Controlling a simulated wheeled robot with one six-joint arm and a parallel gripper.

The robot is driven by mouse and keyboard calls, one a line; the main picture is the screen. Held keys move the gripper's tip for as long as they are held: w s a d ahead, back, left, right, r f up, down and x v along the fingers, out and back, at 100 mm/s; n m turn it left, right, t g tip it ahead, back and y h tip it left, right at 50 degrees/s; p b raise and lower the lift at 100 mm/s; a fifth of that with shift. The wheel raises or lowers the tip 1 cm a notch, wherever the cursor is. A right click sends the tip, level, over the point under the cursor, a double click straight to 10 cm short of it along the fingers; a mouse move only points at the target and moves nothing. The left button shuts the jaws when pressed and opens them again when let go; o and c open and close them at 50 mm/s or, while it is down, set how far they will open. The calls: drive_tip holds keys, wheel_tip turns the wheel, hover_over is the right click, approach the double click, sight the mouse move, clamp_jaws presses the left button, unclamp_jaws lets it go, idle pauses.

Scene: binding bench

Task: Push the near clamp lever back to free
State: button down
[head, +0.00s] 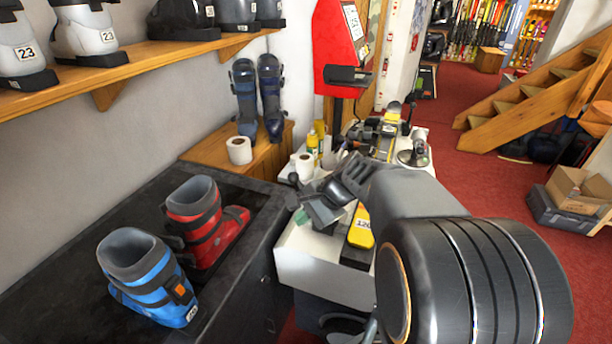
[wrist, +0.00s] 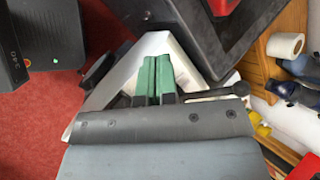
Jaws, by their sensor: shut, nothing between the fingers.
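My gripper (head: 301,216) is shut and empty, low over the near end of the white bench (head: 320,275). Its green fingertips (wrist: 157,78) lie side by side in the wrist view. A dark lever (wrist: 225,92) with a rounded end sticks out just right of the fingers there. Its base is hidden behind my gripper's body, and I cannot tell whether the fingers touch it. In the head view my gripper and arm cover most of the near clamp. A yellow-and-black ski (head: 360,230) marked 120 lies along the bench, partly hidden by my arm.
A dark counter with a blue boot (head: 150,280) and a red boot (head: 205,220) stands left of the bench. Paper rolls (head: 239,150) and yellow bottles (head: 313,147) stand behind my gripper. More clamp parts (head: 375,130) sit at the far end.

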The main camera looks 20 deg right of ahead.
drive_tip(key=w+d+m+t+y, duration=0.2)
drive_tip(key=w+d+m+t, duration=0.1)
drive_tip(key=w+d+m, duration=0.3)
drive_tip(key=m+t, duration=0.4)
drive_tip(key=m, duration=0.4)
approach(297, 182)
drive_tip(key=p+x, duration=0.1)
drive_tip(key=x, duration=0.1)
drive_tip(key=p+x, duration=0.1)
drive_tip(key=x, duration=0.1)
drive_tip(key=r+p+x, duration=0.1)
drive_tip(key=p+x, duration=0.1)
drive_tip(key=x, duration=0.1)
drive_tip(key=shift+w+d+r, duration=0.1)
drive_tip(key=shift+w+d, duration=0.05)
drive_tip(key=shift+w, duration=0.2)
drive_tip(key=w+a+f+b, duration=0.2)
drive_tip(key=b, duration=0.2)
drive_tip(key=shift+w+a+f, duration=0.1)
drive_tip(key=shift+a+f, duration=0.1)
drive_tip(key=shift+f, duration=0.05)
drive_tip(key=shift+w+a, duration=0.15)
drive_tip(key=shift+w, duration=0.05)
drive_tip(key=shift+r, duration=0.15)
